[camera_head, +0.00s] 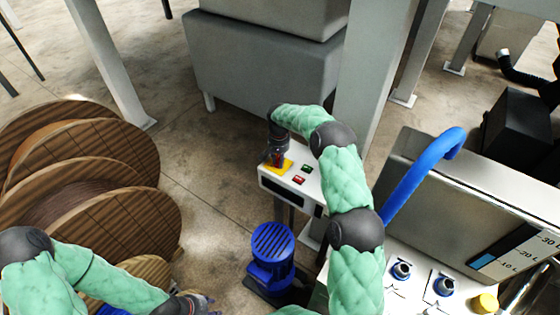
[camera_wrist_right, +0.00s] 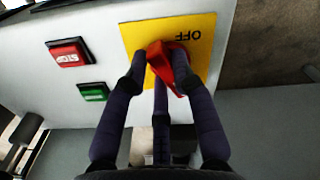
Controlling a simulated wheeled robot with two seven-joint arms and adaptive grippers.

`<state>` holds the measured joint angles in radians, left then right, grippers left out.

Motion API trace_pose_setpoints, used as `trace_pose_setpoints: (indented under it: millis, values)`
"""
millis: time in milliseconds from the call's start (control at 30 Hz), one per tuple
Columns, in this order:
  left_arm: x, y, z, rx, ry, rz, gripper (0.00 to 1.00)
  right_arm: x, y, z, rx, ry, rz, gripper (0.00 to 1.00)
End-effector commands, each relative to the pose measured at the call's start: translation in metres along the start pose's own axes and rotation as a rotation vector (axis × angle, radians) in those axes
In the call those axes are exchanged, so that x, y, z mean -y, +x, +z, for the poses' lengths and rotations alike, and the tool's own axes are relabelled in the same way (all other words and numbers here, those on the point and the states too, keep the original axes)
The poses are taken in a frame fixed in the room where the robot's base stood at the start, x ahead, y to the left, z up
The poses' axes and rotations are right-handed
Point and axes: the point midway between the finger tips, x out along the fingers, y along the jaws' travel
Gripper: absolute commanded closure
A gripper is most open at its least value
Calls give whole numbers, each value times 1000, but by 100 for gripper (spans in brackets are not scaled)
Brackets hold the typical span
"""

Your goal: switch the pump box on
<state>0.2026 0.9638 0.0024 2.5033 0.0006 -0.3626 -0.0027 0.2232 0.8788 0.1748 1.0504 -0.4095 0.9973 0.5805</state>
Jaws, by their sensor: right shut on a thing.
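The pump box (camera_head: 268,183) is a white box on a post in the middle of the head view. Its top carries a yellow plate (camera_wrist_right: 198,52) marked OFF, with a red rotary knob (camera_wrist_right: 181,72) on it. My right gripper (camera_head: 275,160) reaches down over the plate. In the right wrist view its dark fingers are closed around the knob, hiding part of it. A red button (camera_wrist_right: 69,52) and a green button (camera_wrist_right: 93,91) sit beside the plate, clear of the fingers. My left gripper (camera_head: 187,304) is low at the bottom edge, partly cut off; its fingers are unclear.
Wooden cable reels (camera_head: 110,215) stand at the left. A blue motor (camera_head: 270,255) stands below the box. A grey tank with a blue pipe (camera_head: 422,172) is at the right. A grey cabinet (camera_head: 265,65) and a white post (camera_head: 372,75) stand behind. Open floor lies left of the box.

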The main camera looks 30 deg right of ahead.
Motion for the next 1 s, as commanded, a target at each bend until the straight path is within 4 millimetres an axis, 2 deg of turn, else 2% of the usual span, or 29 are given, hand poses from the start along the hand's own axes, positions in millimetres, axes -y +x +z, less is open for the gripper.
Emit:
trace_pose_setpoints:
  millis: [200,500,1000]
  values:
    - [2,5,0,0,0,0,60,3,0,1,-1,189,0,100]
    - [3,8,0,0,0,0,60,5,0,1,-1,376,-1,100]
    - [3,9,0,0,0,0,60,6,0,1,-1,470,-1,100]
